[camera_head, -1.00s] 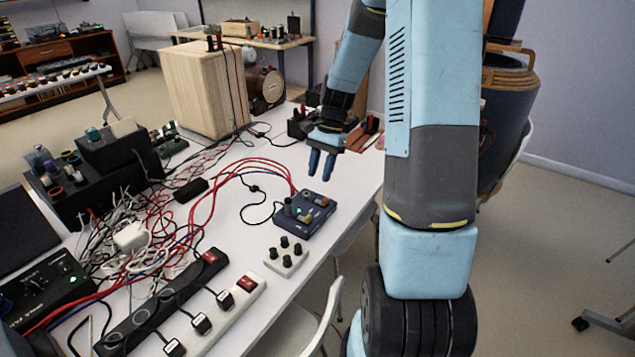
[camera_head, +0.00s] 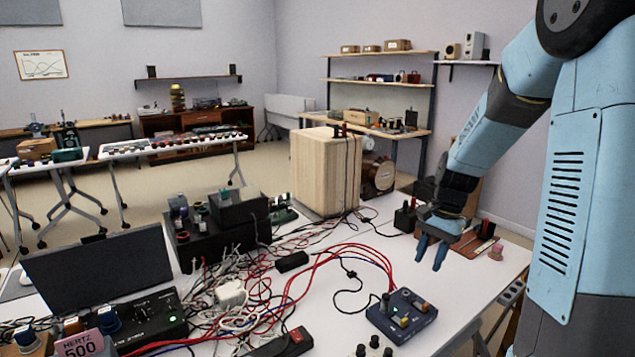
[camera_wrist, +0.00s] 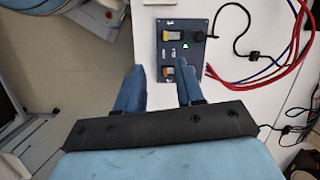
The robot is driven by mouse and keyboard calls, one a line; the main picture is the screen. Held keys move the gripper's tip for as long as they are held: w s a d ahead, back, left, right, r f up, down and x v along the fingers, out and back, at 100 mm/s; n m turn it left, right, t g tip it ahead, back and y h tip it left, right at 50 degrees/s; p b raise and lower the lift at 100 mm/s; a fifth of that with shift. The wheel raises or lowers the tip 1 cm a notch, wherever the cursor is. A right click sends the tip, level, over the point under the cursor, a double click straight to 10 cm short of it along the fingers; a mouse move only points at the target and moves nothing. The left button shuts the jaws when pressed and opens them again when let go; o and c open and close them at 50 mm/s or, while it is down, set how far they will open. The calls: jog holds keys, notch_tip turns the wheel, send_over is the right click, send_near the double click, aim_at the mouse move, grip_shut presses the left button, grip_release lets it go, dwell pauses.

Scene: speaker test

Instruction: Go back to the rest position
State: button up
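My gripper (camera_head: 431,255) hangs fingers-down above the white table (camera_head: 470,275), behind the small blue control box (camera_head: 401,318) in the head view. In the wrist view, its two blue fingers (camera_wrist: 160,88) stand apart with nothing between them. The blue control box (camera_wrist: 184,48) lies beyond the fingertips there, with orange and yellow switches, a black knob and a small green light. My arm is bent at the elbow and comes down from the upper right of the head view.
A wooden speaker cabinet (camera_head: 322,172) stands at the table's back. Tangled red and white cables (camera_head: 262,280) cover the middle. A black terminal block (camera_head: 405,216) and a wooden board (camera_head: 474,242) lie behind my gripper. A laptop (camera_head: 100,268) stands at left.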

jog(key=s+a+r+n+t+h, duration=0.2)
jog(key=s+a+r+n+t, duration=0.2)
jog(key=s+r, duration=1.3)
jog(key=s+n+t, duration=0.3)
jog(key=n, duration=0.2)
jog(key=shift+s, duration=0.2)
